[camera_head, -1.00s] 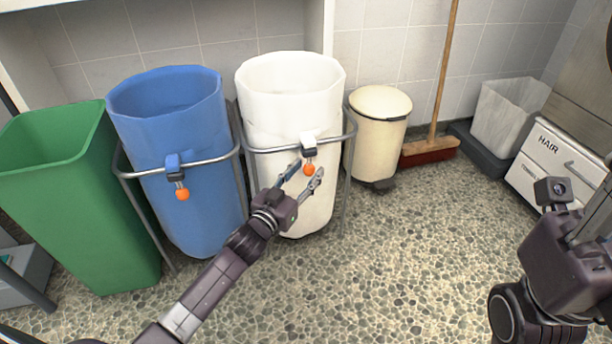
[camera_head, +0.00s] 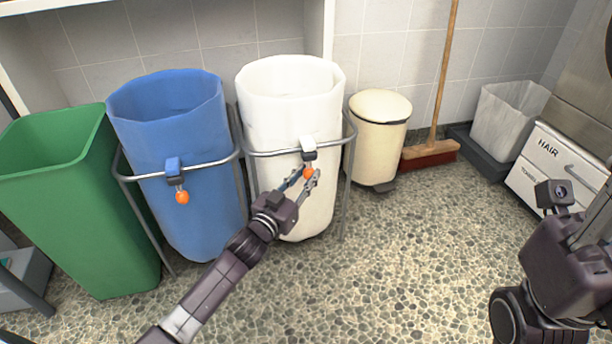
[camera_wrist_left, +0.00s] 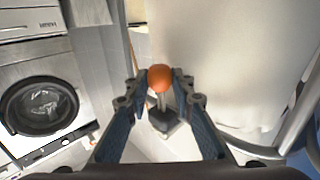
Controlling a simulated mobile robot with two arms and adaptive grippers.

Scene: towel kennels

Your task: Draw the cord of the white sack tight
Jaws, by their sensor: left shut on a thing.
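The white sack (camera_head: 290,115) hangs open-mouthed in a metal ring stand. An orange ball (camera_head: 308,173) hangs at its front on the cord, just below a white and dark cord lock (camera_head: 308,149). My left gripper (camera_head: 305,180) is shut on the orange ball. In the left wrist view the ball (camera_wrist_left: 160,78) sits between the two fingertips, with the dark lock (camera_wrist_left: 163,122) close by. The white sack (camera_wrist_left: 225,60) fills the right of that view. My right arm is at the right edge of the head view; its fingers are not clearly seen.
A blue sack (camera_head: 175,125) with its own orange ball (camera_head: 182,197) stands left, beside a green bin (camera_head: 85,210). A cream pedal bin (camera_head: 379,140), a broom (camera_head: 430,154) and a HAIR-labelled white cabinet (camera_head: 550,165) stand right. The floor in front is clear.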

